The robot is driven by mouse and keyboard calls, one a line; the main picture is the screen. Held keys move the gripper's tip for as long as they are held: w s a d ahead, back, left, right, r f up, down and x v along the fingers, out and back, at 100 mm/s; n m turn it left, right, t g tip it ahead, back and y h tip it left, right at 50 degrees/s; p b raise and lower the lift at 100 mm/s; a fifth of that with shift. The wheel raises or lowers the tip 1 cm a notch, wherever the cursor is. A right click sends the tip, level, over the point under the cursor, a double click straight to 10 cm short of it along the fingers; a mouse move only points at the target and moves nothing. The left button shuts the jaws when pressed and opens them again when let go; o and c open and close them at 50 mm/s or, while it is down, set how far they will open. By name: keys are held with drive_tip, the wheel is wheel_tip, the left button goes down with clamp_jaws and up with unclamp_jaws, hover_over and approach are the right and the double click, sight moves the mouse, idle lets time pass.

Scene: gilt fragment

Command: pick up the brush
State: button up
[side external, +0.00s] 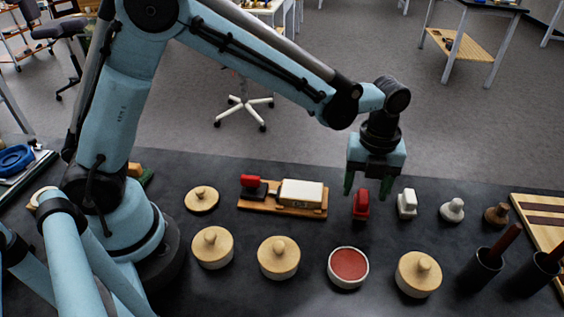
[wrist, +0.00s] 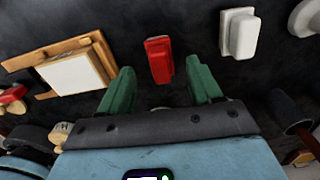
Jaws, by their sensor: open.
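My gripper (side external: 368,188) is open and empty above the dark table, its green fingers pointing down. In the wrist view the gripper (wrist: 160,88) has a red block-like piece (wrist: 159,60) between and just beyond its fingertips. In the side view this red piece (side external: 361,204) stands on the table just below the fingers, apart from them. No bristles show, so I cannot tell which thing is the brush. Dark red handles stick out of two black cups (side external: 480,271) at the right; their lower ends are hidden.
A white block (side external: 407,203) stands right of the red piece. A wooden tray (side external: 243,203) with a white-topped block is to the left. Round wooden lidded pots (side external: 278,258) and a red-filled dish (side external: 348,266) line the front. A striped board (side external: 541,222) lies far right.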

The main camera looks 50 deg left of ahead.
sight(364, 196)
drive_tip(key=shift+s+d+f, duration=0.1)
drive_tip(key=shift+f, duration=1.85)
drive_tip(key=shift+c, duration=0.3)
drive_tip(key=c, duration=1.1)
drive_tip(key=shift+r, duration=0.1)
drive_tip(key=shift+r, duration=0.45)
drive_tip(key=r, duration=0.2)
drive_tip(key=s+r, duration=0.1)
drive_tip(key=shift+d+r, duration=0.35)
drive_tip(key=shift+d, duration=0.05)
drive_tip(key=s+d+r, duration=0.4)
drive_tip(key=s, duration=0.1)
drive_tip(key=s+d+r, duration=0.2)
drive_tip(key=s, duration=0.1)
drive_tip(key=shift+d+r, duration=0.15)
drive_tip(key=shift+d, duration=0.1)
